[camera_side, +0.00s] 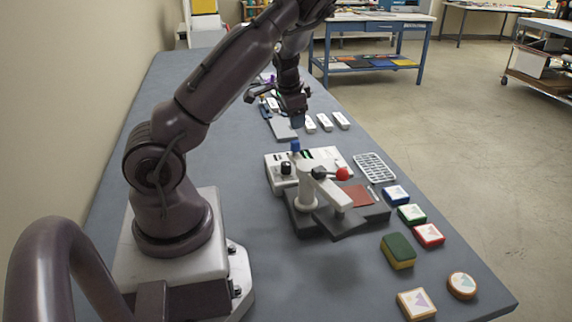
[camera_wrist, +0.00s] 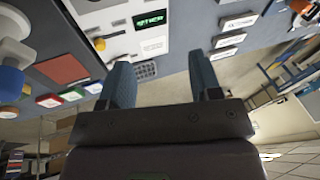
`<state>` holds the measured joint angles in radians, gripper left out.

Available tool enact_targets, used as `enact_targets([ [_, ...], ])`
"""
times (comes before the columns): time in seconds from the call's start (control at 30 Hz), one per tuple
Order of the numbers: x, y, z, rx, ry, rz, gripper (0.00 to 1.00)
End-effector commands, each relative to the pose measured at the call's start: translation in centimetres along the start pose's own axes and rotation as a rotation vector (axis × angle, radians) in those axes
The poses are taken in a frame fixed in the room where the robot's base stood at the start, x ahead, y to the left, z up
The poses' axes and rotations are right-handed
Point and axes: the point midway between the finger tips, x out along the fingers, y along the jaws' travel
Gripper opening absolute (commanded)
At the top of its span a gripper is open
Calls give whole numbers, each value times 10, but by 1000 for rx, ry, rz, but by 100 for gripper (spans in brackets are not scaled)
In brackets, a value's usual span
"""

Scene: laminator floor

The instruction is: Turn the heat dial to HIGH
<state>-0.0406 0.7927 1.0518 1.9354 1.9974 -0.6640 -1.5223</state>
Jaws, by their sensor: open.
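A white control unit (camera_side: 312,158) stands on the bench behind the grey press.
The press has a red ball-ended lever (camera_side: 343,174) beside the unit. A white slotted tray (camera_side: 375,168), several coloured blocks, a green block (camera_side: 398,250) and a grey plate (camera_side: 283,129) lie around.

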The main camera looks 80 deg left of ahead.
Motion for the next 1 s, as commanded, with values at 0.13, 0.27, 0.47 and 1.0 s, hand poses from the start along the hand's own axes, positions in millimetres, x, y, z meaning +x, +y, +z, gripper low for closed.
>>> enact_targets([
  [0.13,-13,18,23,-124,-180,167,58],
  [0.27,-18,33,31,-239,-254,237,58],
  [0.47,-8,38,33,-291,-261,242,58],
  [1.0,87,65,55,-290,-259,242,58],
])
